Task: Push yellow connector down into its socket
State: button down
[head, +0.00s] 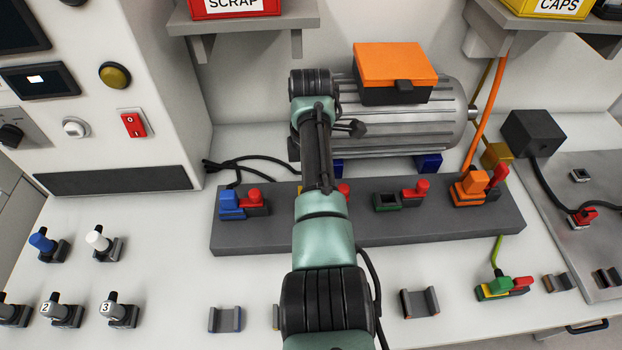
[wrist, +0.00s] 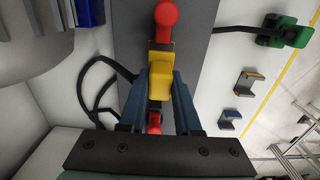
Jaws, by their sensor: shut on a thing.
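The yellow connector (wrist: 159,82) shows in the wrist view between the two blue-grey fingers of my gripper (wrist: 160,88), which are shut on it. It is over the dark grey socket bar (wrist: 187,40), which also shows in the head view (head: 450,232). A red lever (wrist: 166,14) stands just beyond the connector. Another red part (wrist: 154,123) shows between the fingers. In the head view my arm hides the connector and gripper; only a red lever (head: 343,190) shows beside it.
On the bar are a blue connector (head: 230,202) at left, an empty green socket (head: 388,202) and an orange connector (head: 470,188) at right. A motor (head: 400,125) stands behind. A green connector (head: 498,284) and empty cradles (head: 420,303) lie in front.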

jog(key=shift+f, duration=0.3)
dwell(0.5)
jog(key=shift+f+b, duration=0.95)
jog(key=shift+f, duration=0.45)
jog(key=shift+f, duration=0.2)
jog(key=c, duration=0.5)
grip_release()
jog(key=shift+r, duration=0.1)
notch_tip(320, 180, up, 12)
jog(key=shift+f, duration=0.1)
notch_tip(320, 180, up, 6)
jog(key=p, duration=0.6)
